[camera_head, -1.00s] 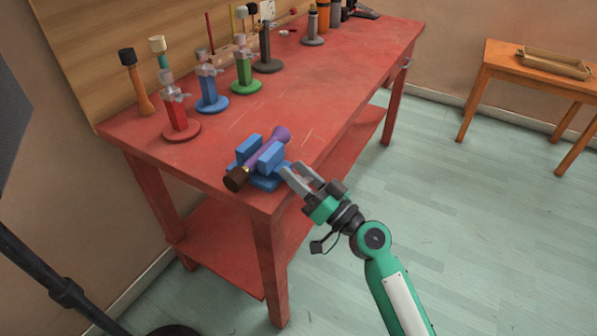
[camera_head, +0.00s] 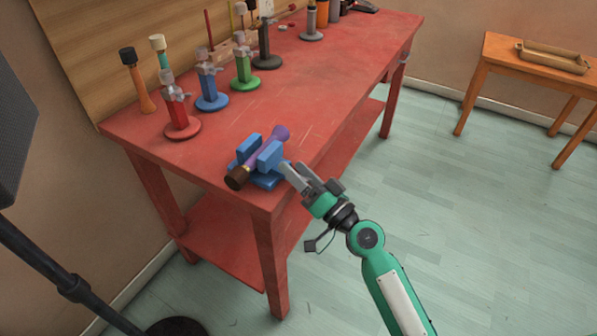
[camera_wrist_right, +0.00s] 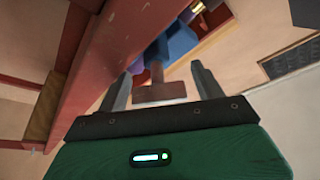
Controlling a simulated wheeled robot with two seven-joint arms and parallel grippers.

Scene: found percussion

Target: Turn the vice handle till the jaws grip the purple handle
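The blue vice (camera_head: 266,181) sits at the near corner of the red workbench. Its two blue jaw blocks stand on either side of the purple handle (camera_head: 281,133), which lies slantwise between them, with a brass collar and dark end at lower left. I cannot tell whether both jaws touch it. My right gripper (camera_head: 292,170) is at the vice's front side. In the right wrist view it is open, its fingers on either side of the T-shaped vice handle (camera_wrist_right: 158,91), with gaps on both sides. The vice handle is hidden in the head view. My left gripper is not in view.
On the red workbench (camera_head: 330,95) stand red, blue and green clamp stands (camera_head: 181,125) along the back left, and several bottles and tools farther back. A wooden table with a tray (camera_head: 553,58) is at the right. The bench's middle is clear.

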